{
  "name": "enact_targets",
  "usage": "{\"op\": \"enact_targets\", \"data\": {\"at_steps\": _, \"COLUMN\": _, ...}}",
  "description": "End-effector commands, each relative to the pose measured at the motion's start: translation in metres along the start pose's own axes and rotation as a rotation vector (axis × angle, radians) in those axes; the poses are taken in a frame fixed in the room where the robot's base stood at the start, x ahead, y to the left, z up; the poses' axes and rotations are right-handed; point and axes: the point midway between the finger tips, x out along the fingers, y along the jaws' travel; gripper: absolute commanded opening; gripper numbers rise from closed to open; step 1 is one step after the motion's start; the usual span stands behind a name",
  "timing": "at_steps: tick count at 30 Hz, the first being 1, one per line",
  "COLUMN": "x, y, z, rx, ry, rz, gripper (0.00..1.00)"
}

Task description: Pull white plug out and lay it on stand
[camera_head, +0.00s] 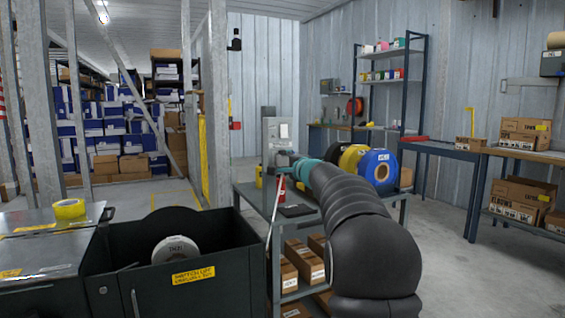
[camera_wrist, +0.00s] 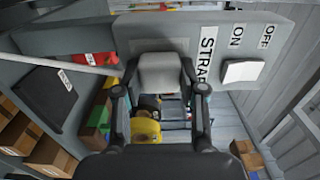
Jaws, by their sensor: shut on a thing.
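My gripper (camera_wrist: 162,88) is shut on a pale grey-white block (camera_wrist: 163,72), which looks like the white plug. The block is in front of a grey panel (camera_wrist: 275,42) marked STRAP, ON and OFF. I cannot tell whether the block is still seated in the panel. In the head view my gripper (camera_head: 286,160) is small, in front of the upright grey panel (camera_head: 271,128), and the plug is not clear there. A grey table (camera_head: 254,196) stands below, with a black flat pad (camera_head: 297,210) on it. No thing is clearly labelled as the stand.
A white square piece (camera_wrist: 242,71) is on the panel, right of my gripper. Yellow and blue spools (camera_head: 377,168) stand on the table's right. A red item (camera_head: 281,184) is near the pad. A dark bin (camera_head: 212,285) holding a white roll is at front left.

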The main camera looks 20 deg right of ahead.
Motion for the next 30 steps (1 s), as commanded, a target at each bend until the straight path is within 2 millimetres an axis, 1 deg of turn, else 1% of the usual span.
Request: {"op": "enact_targets", "data": {"at_steps": 30, "x": -0.035, "y": 0.001, "z": 0.000, "rx": -0.001, "ry": 0.000, "rz": 0.000, "gripper": 0.00}}
